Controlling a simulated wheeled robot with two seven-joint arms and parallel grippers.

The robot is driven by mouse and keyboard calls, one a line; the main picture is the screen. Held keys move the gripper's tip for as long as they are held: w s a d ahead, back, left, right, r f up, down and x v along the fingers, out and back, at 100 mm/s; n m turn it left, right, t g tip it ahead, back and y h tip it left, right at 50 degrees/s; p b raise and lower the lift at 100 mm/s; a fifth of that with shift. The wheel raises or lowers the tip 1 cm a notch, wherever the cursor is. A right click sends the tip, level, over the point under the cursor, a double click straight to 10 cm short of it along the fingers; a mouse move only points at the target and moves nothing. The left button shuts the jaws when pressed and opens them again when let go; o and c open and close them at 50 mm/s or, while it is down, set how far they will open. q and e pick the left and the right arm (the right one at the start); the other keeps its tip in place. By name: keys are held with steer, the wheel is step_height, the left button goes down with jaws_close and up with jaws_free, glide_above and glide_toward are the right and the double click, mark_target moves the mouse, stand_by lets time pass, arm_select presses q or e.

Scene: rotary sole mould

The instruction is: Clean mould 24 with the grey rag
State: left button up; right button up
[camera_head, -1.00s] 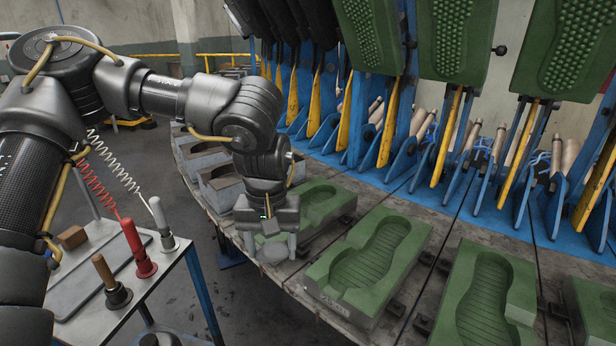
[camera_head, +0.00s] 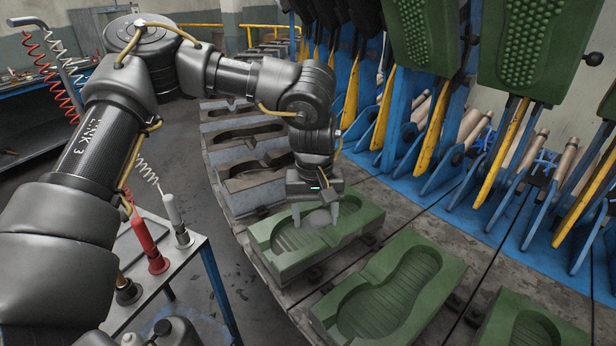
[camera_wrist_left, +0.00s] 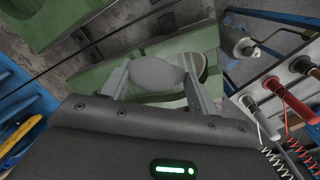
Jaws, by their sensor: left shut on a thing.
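My left gripper (camera_head: 317,217) points down over the green mould (camera_head: 364,218) nearest the grey moulds. It is shut on the grey rag (camera_head: 319,219), a bunched pad between the fingertips. The rag is over the sole-shaped cavity, near its middle; I cannot tell whether it touches the cavity floor. In the left wrist view the rag (camera_wrist_left: 156,73) sits between the fingers and hides part of the ribbed cavity. No mould number is readable. My right gripper is not in view.
A second green mould (camera_head: 449,275) lies to the right, and grey moulds (camera_head: 245,141) stand farther back on the table. Blue brackets with yellow bars (camera_head: 436,128) and raised green lids (camera_head: 528,50) line the right. A tool cart (camera_head: 192,262) stands at the lower left.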

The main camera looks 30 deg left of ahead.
arm_select(q)
steer(key=w+a+n+p, duration=0.5)
steer(key=w+n+p, duration=0.1)
steer(key=p, duration=0.4)
steer(key=shift+w+f+n, duration=0.15)
steer(key=shift+w+n, duration=0.1)
steer(key=shift+n, duration=0.15)
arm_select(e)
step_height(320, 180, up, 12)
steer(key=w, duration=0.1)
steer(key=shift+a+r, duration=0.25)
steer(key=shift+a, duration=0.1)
arm_select(q)
step_height(320, 180, down, 7)
steer(key=b, duration=0.4)
steer(key=shift+f+b, duration=0.65)
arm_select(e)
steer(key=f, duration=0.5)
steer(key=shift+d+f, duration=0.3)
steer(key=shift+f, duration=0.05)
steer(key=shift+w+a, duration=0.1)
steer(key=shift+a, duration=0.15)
